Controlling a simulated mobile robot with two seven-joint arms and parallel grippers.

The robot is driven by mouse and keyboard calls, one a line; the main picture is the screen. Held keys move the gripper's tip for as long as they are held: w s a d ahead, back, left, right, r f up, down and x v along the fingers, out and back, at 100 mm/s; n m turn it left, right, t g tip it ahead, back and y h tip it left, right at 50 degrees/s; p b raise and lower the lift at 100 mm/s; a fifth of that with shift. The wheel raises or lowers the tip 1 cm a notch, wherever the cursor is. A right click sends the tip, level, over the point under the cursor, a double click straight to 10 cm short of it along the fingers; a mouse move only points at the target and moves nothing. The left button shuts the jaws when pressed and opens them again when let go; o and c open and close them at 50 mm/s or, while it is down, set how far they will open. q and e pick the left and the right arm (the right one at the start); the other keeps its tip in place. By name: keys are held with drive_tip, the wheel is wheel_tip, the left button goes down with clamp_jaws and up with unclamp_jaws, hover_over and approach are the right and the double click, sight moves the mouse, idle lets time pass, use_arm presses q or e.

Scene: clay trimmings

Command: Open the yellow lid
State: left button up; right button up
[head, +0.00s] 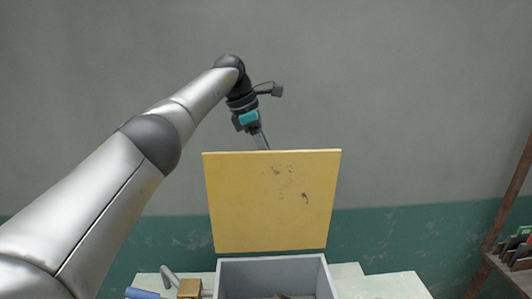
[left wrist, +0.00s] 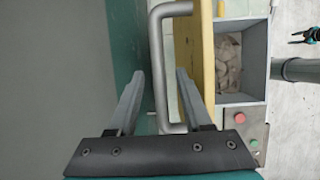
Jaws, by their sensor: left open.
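The yellow lid (head: 272,205) stands raised, close to upright, at the back of a grey box (head: 270,263) in the head view. In the left wrist view the lid (left wrist: 207,60) is seen nearly edge-on, with a grey bar handle (left wrist: 157,60) on its outer side. My left gripper (left wrist: 160,74) is open, with one finger on each side of the handle; I cannot tell if either touches it. In the head view its fingertips are hidden behind the lid's top edge. My right gripper is not in view.
Pale lumps (left wrist: 229,70) lie in the box. A red button (left wrist: 240,146) sits beside it. A brass-coloured block (head: 189,288) and a blue cylinder (head: 143,293) lie left of the box. A shelf (head: 512,266) stands at the far right. A wall is behind the lid.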

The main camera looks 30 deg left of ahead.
use_arm(q)
drive_tip(key=shift+r, duration=0.15)
drive_tip(key=v, duration=0.7)
drive_tip(key=shift+r, duration=0.15)
drive_tip(key=shift+s, duration=0.1)
